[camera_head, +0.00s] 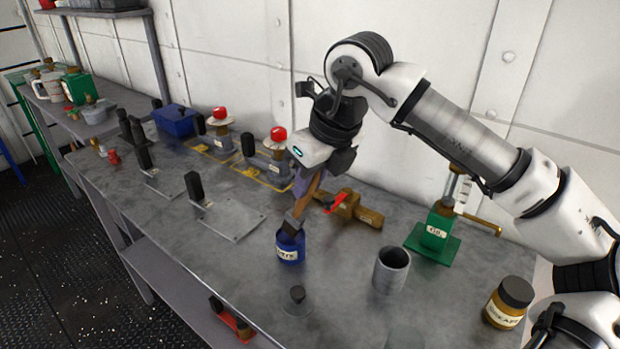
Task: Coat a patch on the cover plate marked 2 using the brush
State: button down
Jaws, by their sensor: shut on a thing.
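My gripper (314,178) is shut on the brush (302,203), near the middle of the bench. The brush has a brown handle and points down, with its dark lower end at the mouth of a small blue pot (290,248). The pot's label is only partly readable. I cannot tell how far the bristles reach inside. A flat grey plate (238,222) with a black upright handle lies left of the pot. Another grey plate (168,183) with a black handle lies farther left. I cannot read a number 2 on either plate.
A grey cup (391,270), a green-based device (434,235) and a labelled yellow jar (507,302) stand to the right. A brass valve with a red lever (350,207) lies behind the pot. Red-knobbed fittings (278,147) stand at the back. A small black-knobbed item (297,297) is in front.

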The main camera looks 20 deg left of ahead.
jog(key=shift+f+b, duration=0.45)
jog(key=shift+b, duration=0.05)
dwell(1.6)
jog(key=shift+r+p, duration=2.25)
jog(key=shift+r, duration=1.35)
jog(key=shift+s+a, duration=0.1)
